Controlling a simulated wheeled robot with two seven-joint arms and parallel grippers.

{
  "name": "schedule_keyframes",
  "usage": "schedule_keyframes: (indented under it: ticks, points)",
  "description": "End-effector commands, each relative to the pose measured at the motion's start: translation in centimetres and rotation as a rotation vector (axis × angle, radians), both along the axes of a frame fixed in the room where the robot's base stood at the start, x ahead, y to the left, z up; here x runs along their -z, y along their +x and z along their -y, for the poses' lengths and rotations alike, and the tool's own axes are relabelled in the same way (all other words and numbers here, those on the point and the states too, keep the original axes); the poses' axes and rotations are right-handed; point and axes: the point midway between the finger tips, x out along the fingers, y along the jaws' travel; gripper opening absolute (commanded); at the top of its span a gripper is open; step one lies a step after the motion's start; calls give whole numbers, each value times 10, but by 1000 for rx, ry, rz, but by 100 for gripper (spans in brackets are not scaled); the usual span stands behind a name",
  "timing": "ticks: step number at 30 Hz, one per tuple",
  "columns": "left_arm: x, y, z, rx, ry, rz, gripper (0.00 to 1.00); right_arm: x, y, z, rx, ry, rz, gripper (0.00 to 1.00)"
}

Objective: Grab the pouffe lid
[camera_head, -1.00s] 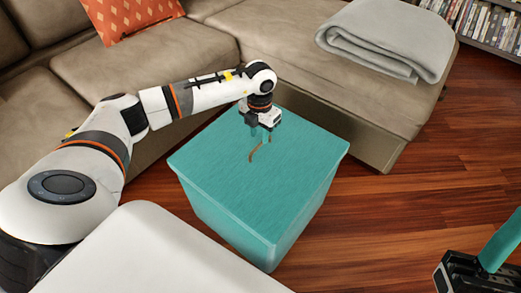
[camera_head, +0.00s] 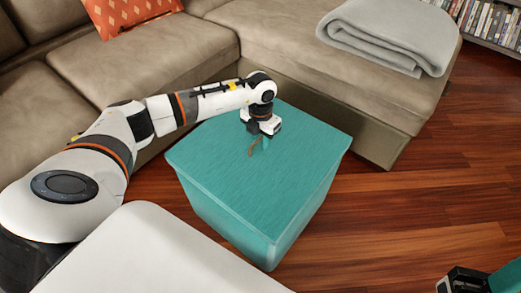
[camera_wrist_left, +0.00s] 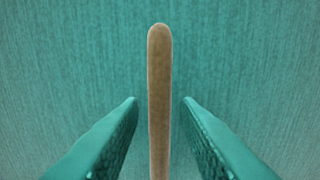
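The teal pouffe stands on the wood floor in front of the sofa, with its flat teal lid (camera_head: 275,185) on top. A narrow brown handle (camera_head: 253,147) sits on the lid, partly hidden by my gripper. My left gripper (camera_head: 259,145) points down at the lid from above, its fingers around the handle. In the left wrist view the handle (camera_wrist_left: 159,95) runs upright between the two teal fingers (camera_wrist_left: 160,125), with a gap on each side, so the gripper is open. Only a part of my right gripper (camera_head: 485,282) shows at the bottom right corner.
A beige sofa (camera_head: 150,60) stands close behind and left of the pouffe. A folded grey blanket (camera_head: 385,38) lies on its right section. A bookshelf (camera_head: 492,22) is at the top right. The wood floor (camera_head: 400,220) right of the pouffe is clear.

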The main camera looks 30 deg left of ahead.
Motion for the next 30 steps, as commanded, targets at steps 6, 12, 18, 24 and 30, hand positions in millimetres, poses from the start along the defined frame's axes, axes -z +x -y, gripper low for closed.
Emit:
schedule_keyframes:
  ticks: [6, 12, 18, 24, 30]
  points:
    - [0, 0, 0, 0, 0, 0, 0, 0, 0, 0, 0, 0, -1, 36]
    - [0, 0, 0, 0, 0, 0, 0, 0, 0, 0, 0, 0, -1, 36]
    - [0, 0, 0, 0, 0, 1, 0, 0, 0, 0, 0, 0, -1, 36]
    - [0, 0, 0, 0, 0, 1, 0, 0, 0, 0, 0, 0, -1, 36]
    - [-1, 0, 0, 0, 0, 1, 0, 0, 0, 0, 0, 0, -1, 36]
